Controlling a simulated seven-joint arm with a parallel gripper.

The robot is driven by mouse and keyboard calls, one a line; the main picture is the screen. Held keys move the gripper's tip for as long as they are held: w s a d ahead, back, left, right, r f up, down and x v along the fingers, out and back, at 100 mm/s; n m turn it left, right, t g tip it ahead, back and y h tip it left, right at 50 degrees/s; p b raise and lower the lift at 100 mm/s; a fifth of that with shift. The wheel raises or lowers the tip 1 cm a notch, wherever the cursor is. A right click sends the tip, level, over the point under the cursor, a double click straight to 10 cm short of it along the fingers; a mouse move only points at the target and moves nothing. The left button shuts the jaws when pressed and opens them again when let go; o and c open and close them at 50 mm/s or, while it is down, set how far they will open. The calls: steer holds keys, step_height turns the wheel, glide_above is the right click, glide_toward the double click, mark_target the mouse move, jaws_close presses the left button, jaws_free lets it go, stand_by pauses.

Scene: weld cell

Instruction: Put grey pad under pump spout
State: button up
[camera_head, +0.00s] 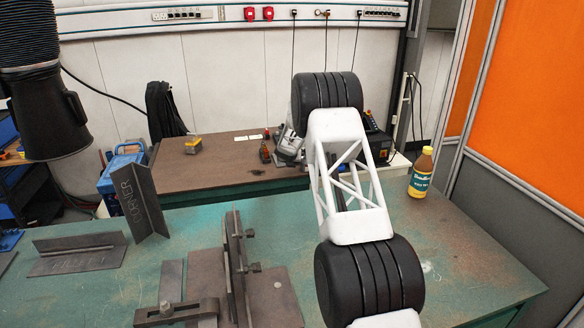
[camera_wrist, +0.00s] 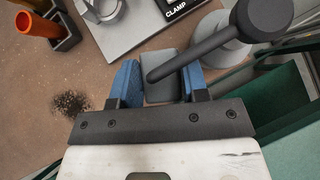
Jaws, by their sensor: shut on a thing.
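In the wrist view my gripper (camera_wrist: 160,84) is shut on the grey pad (camera_wrist: 158,64), which sits between its blue-faced fingers. The black pump spout (camera_wrist: 200,52) crosses the picture from a round black head (camera_wrist: 264,14) at upper right. Its tip overlaps the pad and lies between the fingers as seen from above. I cannot tell the height gap between tip and pad. A pale round pump body (camera_wrist: 216,30) stands beneath the head. In the head view my arm hides the gripper and the pad at the back brown bench (camera_head: 225,168).
The bench edge is close on the right. A yellow-topped block (camera_head: 193,145) sits on the bench's left, with bare surface around it.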

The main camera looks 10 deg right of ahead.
steer(key=shift+w+f, duration=0.15)
steer(key=shift+f, duration=1.55)
steer(key=shift+f, duration=0.15)
steer(key=o, duration=0.7)
steer(key=v, duration=1.2)
steer(key=shift+d, duration=0.1)
